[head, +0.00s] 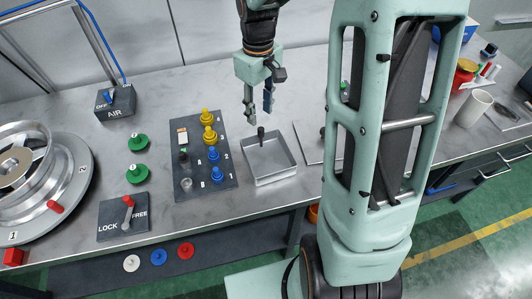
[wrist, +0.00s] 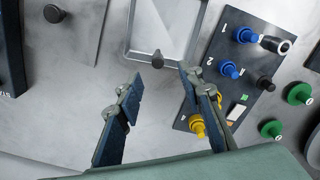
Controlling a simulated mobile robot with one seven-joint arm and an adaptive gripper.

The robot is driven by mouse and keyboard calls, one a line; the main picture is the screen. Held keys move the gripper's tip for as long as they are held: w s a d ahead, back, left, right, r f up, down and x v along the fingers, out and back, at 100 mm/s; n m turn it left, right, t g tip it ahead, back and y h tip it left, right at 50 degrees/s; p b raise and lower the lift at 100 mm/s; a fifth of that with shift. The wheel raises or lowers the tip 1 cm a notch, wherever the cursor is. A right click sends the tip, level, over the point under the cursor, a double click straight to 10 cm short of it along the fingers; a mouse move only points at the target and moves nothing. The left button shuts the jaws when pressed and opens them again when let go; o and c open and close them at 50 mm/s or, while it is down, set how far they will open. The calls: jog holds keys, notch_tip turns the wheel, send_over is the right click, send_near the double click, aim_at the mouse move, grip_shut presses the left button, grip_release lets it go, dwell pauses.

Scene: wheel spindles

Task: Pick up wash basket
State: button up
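The wash basket (head: 270,178) looks to be the shallow square metal tray on the bench; it has an upright black knob (head: 261,133) at its far edge. In the wrist view the basket (wrist: 130,40) is at the top middle, with its knob (wrist: 157,58) at the near rim. My gripper (head: 258,114) is above the bench near the basket's far edge, pointing down. In the wrist view my gripper (wrist: 160,88) has its two fingers apart with nothing between them. The knob shows just beyond the gap, not gripped.
Left of the basket is a dark panel (head: 188,140) with blue and yellow knobs. Two green knobs (head: 137,142), a LOCK/FREE lever plate (head: 124,224) and a round spindle wheel (head: 75,185) are farther left. A flat plate (head: 308,140) lies right of the basket, partly hidden by my arm.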

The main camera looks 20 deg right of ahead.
aim_at(261, 129)
notch_tip(261, 129, down, 8)
jog(key=shift+d+f+p, duration=0.15)
jog(key=shift+p, duration=0.15)
grip_shut()
dwell(0.3)
